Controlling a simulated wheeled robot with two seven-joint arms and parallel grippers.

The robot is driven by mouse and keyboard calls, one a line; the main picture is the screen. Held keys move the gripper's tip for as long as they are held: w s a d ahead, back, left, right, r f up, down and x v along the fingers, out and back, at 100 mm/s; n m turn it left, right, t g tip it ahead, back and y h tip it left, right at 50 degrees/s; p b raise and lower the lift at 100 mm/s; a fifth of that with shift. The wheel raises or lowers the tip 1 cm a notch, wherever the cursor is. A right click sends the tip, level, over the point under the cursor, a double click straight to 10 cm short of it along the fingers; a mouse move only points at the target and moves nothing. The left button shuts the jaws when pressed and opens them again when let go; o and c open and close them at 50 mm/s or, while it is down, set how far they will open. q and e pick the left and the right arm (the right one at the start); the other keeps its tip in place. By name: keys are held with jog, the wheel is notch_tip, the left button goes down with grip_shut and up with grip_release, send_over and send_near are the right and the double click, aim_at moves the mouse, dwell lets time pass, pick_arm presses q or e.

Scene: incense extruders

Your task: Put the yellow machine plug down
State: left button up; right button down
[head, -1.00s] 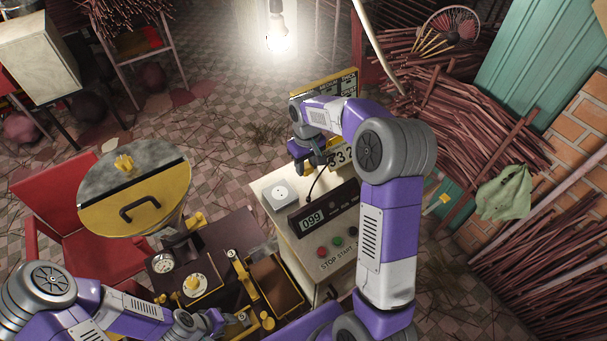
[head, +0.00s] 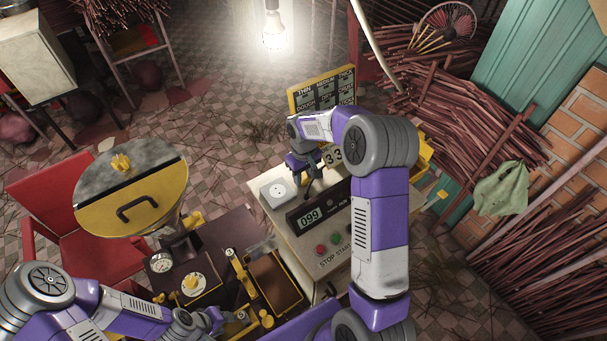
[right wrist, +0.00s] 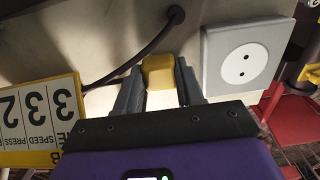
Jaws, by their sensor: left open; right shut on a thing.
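The yellow machine plug (right wrist: 158,72) is between the fingertips of my right gripper (right wrist: 158,85) in the right wrist view, over the pale top of the control cabinet (right wrist: 110,30). I cannot tell whether it touches that top. In the head view my right gripper (head: 309,180) is just right of the white socket box (head: 278,193), and the plug is hidden there. The socket box (right wrist: 243,57), with two empty holes, is beside the plug and apart from it. A dark cable (right wrist: 135,58) runs near the plug. My left gripper (head: 222,320) is open and empty by the extruder's front.
A number card (right wrist: 38,115) is close beside my right gripper. The cabinet carries a display (head: 310,219) and buttons. A yellow-framed chart (head: 322,90) stands behind. The extruder's hopper lid (head: 130,190) and a red chair (head: 55,200) are at left.

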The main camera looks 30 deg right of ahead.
aim_at(303, 176)
jog(key=shift+f, duration=0.3)
jog(key=c, duration=0.7)
grip_release()
jog(key=shift+r, duration=0.15)
jog(key=shift+r, duration=0.3)
notch_tip(303, 176, up, 12)
jog(key=shift+r, duration=0.25)
